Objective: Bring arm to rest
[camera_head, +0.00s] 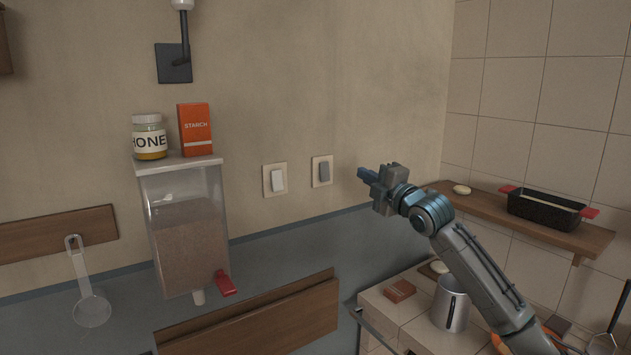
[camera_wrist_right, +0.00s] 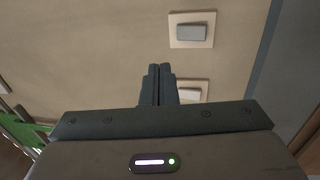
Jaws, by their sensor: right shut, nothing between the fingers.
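My right gripper (camera_head: 364,174) is raised in front of the wall, just right of two wall switches. Its fingers (camera_wrist_right: 158,84) are together in the right wrist view, with nothing between them. The gripper points left, and a gap seems to separate it from the grey switch (camera_head: 321,171). That grey switch also shows in the right wrist view (camera_wrist_right: 191,32), above the fingertips. The white switch (camera_head: 277,180) is further left; in the right wrist view it (camera_wrist_right: 190,91) is partly hidden behind the fingers. My left gripper is in neither view.
A clear dispenser (camera_head: 187,230) with a red lever hangs at left, carrying a honey jar (camera_head: 149,137) and a starch box (camera_head: 195,130). A wooden shelf (camera_head: 480,204) at right holds a black loaf pan (camera_head: 545,208). Below my right arm, a metal mug (camera_head: 450,305) stands on the tiled counter.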

